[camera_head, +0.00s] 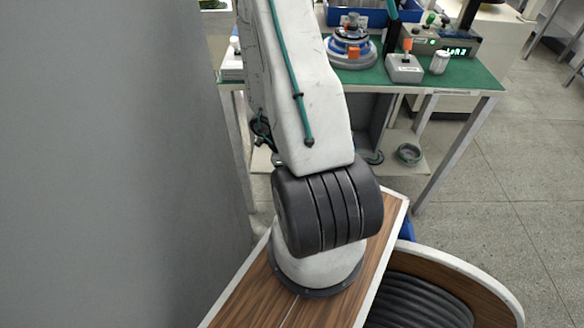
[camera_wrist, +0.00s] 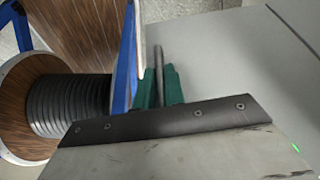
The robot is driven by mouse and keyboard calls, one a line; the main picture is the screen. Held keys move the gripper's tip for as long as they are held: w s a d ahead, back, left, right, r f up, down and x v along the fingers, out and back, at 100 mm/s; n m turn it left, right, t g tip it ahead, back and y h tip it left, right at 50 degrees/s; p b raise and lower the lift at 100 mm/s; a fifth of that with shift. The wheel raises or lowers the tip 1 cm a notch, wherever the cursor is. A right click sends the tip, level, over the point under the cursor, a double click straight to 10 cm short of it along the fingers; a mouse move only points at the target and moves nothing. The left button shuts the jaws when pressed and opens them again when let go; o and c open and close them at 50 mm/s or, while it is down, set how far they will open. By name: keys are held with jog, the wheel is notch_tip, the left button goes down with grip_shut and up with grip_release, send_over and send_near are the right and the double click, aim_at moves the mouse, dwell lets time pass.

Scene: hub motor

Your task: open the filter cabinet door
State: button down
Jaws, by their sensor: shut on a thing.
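In the wrist view, the green fingers of my gripper (camera_wrist: 160,92) are shut on a thin dark upright bar, which looks like the door handle (camera_wrist: 158,60). The bar stands in front of a plain grey panel (camera_wrist: 225,55), which appears to be the filter cabinet door. A seam or edge runs slantwise across the grey surface at the upper right. The dark gripper body hides the lower part of the panel. In the head view, a large grey surface (camera_head: 100,160) fills the left side; my gripper and the handle are not visible there.
A green-topped workbench (camera_head: 470,85) stands at the back with a round motor-like assembly (camera_head: 351,45), a blue bin (camera_head: 375,14) and a small control box (camera_head: 404,68). Open floor (camera_head: 520,170) lies to the right. A cable-wound spool (camera_wrist: 70,105) shows in the wrist view.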

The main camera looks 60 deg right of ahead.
jog(key=c, duration=1.5)
grip_release()
jog(key=shift+w+d, duration=0.2)
jog(key=shift+d, duration=0.3)
jog(key=shift+a, duration=0.15)
jog(key=shift+r, duration=0.1)
jog(key=v, duration=0.7)
jog(key=shift+r, duration=0.3)
jog(key=shift+w+a+f, duration=0.1)
